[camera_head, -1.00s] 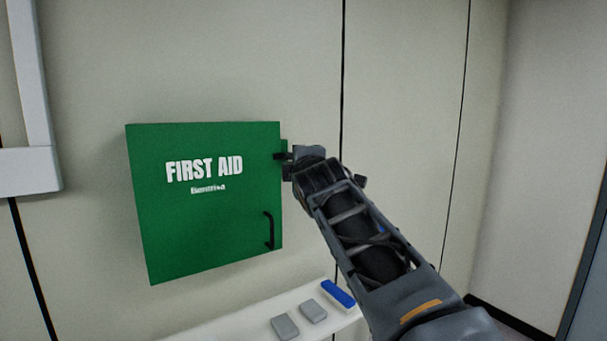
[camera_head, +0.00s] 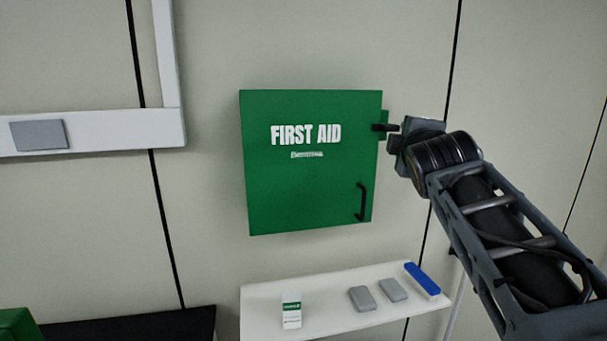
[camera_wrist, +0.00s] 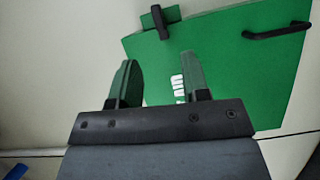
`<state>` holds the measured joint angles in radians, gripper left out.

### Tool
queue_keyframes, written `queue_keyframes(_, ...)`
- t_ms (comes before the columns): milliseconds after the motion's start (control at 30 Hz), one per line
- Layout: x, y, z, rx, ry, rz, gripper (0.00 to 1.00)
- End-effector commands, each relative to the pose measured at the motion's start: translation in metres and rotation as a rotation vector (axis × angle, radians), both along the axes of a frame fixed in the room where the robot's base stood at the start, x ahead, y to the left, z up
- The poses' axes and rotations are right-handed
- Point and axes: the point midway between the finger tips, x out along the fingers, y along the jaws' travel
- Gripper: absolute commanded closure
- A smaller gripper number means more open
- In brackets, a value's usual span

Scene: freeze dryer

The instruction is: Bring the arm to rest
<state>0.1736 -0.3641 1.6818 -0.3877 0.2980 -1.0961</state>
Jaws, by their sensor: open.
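My gripper (camera_head: 388,128) is at the upper right edge of the green first aid cabinet (camera_head: 290,190) on the wall. The arm reaches in from the lower right. In the wrist view my gripper (camera_wrist: 160,65) has its two fingers apart, with nothing held between them. The cabinet's green front (camera_wrist: 235,70) is behind the fingers, and part of its white lettering shows between them. The cabinet's black handle (camera_head: 362,202) is at the lower right of its front; it also shows in the wrist view (camera_wrist: 276,32). I cannot tell whether the fingers touch the cabinet.
A white shelf (camera_head: 330,323) below the cabinet holds a white and green box (camera_head: 291,310), two grey blocks (camera_head: 362,298) and a blue item (camera_head: 422,279). A white frame (camera_head: 110,130) is on the wall at left. A black surface (camera_head: 130,326) is at lower left.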

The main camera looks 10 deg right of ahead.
Motion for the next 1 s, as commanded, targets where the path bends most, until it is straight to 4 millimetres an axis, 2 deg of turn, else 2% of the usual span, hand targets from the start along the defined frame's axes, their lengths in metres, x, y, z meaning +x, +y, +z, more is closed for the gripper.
queue_keyframes(67,0.001,-0.002,-0.02,0.154,0.031,-0.021,0.57)
queue_keyframes(167,-0.001,-0.003,-0.085,0.459,0.141,-0.093,0.57)
queue_keyframes(233,-0.011,0.003,-0.136,0.674,0.229,-0.166,0.57)
queue_keyframes(300,-0.027,0.012,-0.185,0.863,0.317,-0.252,0.57)
queue_keyframes(400,-0.057,0.029,-0.246,1.081,0.434,-0.389,0.57)
queue_keyframes(533,-0.098,0.052,-0.309,1.266,0.563,-0.557,0.57)
queue_keyframes(600,-0.118,0.062,-0.334,1.325,0.621,-0.627,0.57)
queue_keyframes(700,-0.142,0.073,-0.36,1.363,0.691,-0.69,0.57)
queue_keyframes(800,-0.158,0.083,-0.376,1.365,0.738,-0.701,0.57)
queue_keyframes(867,-0.163,0.087,-0.38,1.36,0.751,-0.693,0.57)
queue_keyframes(1000,-0.163,0.091,-0.376,1.354,0.75,-0.668,0.57)
